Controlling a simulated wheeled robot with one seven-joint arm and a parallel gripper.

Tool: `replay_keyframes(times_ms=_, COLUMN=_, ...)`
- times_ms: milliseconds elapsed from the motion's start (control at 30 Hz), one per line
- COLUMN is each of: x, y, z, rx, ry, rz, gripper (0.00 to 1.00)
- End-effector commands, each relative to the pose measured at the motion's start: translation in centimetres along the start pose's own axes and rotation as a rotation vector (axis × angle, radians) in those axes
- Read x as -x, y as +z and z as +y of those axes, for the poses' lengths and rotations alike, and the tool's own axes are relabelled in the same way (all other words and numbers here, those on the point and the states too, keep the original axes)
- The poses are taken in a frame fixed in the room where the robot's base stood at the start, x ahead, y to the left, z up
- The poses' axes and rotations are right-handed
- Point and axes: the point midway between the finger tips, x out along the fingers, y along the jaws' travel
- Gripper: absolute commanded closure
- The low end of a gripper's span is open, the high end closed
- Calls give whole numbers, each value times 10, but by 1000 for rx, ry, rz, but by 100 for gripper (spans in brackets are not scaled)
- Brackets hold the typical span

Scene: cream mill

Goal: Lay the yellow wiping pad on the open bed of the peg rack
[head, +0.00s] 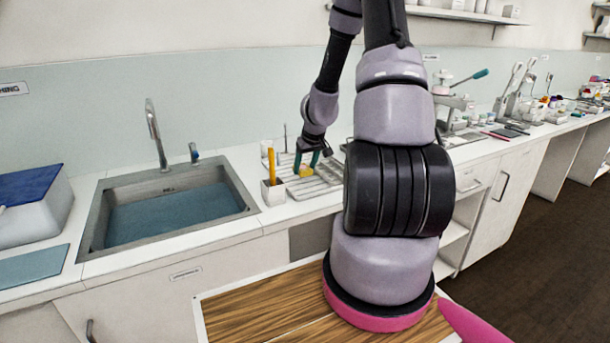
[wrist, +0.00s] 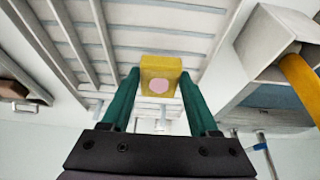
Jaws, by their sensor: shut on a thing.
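The yellow wiping pad (wrist: 160,74) is between the green fingertips of my gripper (wrist: 157,90) in the wrist view. A pinkish round patch shows on its near face. In the head view the pad (head: 305,171) and my gripper (head: 308,165) are over the white peg rack (head: 322,184) on the counter. The rack's slatted bed (wrist: 135,28) fills the upper part of the wrist view, behind the pad. I cannot tell whether the pad touches the bed.
A white holder (head: 273,193) with a yellow-orange upright thing (head: 271,165) stands just left of the rack. A sink (head: 165,213) with a tap (head: 155,130) lies further left. A blue-lidded white box (head: 30,205) is at the far left.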

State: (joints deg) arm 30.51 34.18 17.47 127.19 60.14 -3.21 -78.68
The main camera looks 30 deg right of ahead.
Motion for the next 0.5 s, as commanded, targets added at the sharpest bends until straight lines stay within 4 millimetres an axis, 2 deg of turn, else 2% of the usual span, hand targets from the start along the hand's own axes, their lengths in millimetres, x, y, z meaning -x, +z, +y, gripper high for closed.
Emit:
replay_keyframes(times_ms=233, x=-26, y=11, z=0, rx=-3, ry=-3, rz=-2, gripper=91)
replay_keyframes(times_ms=500, x=-28, y=11, z=0, rx=-1, ry=-1, rz=2, gripper=91)
